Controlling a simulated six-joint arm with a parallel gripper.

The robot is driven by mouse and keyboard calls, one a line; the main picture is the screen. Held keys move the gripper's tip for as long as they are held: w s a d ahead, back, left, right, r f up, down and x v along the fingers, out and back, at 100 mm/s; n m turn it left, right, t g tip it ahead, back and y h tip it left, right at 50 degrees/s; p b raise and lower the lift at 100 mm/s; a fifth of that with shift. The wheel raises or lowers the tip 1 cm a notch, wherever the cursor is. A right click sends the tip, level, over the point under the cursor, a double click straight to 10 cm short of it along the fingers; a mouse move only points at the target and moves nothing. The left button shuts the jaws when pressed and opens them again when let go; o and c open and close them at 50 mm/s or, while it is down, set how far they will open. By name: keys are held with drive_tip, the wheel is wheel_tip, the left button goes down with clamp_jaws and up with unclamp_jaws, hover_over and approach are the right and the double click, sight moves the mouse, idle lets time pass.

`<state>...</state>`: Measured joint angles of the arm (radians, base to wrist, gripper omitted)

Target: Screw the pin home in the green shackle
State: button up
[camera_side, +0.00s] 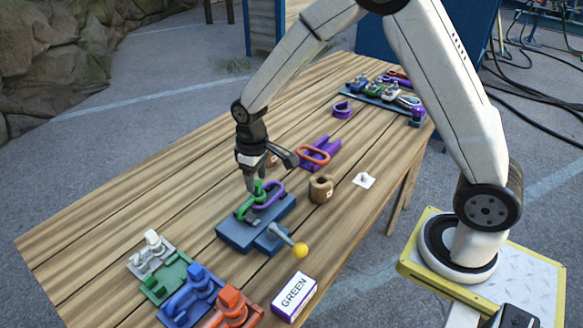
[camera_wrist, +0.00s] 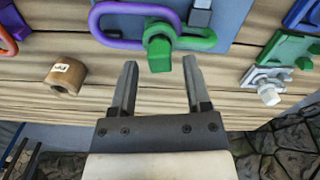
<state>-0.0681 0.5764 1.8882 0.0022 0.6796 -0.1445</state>
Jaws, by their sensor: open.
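The green shackle (camera_side: 246,210) sits on a blue fixture (camera_side: 232,237) with a purple link (camera_side: 271,192) beside it; they overlap. In the wrist view the shackle (camera_wrist: 200,41) lies at the top, with the purple link (camera_wrist: 112,42) to its left. The green pin's flat head (camera_wrist: 158,47) sticks out toward my gripper; how deep its thread sits is hidden. My gripper (camera_wrist: 160,63) is open and empty, its two fingers either side of the pin head and apart from it. In the side view my gripper (camera_side: 250,187) is right above the shackle and partly hides the pin.
A lever with a yellow ball (camera_side: 299,250) juts from the fixture. A box marked GREEN (camera_side: 294,292) and several coloured shackle stands (camera_side: 190,297) are at the front. A brown cylinder (camera_side: 320,190) and a purple cradle with an orange link (camera_side: 315,155) stand behind.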

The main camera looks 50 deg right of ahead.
drive_tip(key=shift+f, duration=0.75)
clamp_jaws()
drive_tip(key=shift+m, duration=0.3)
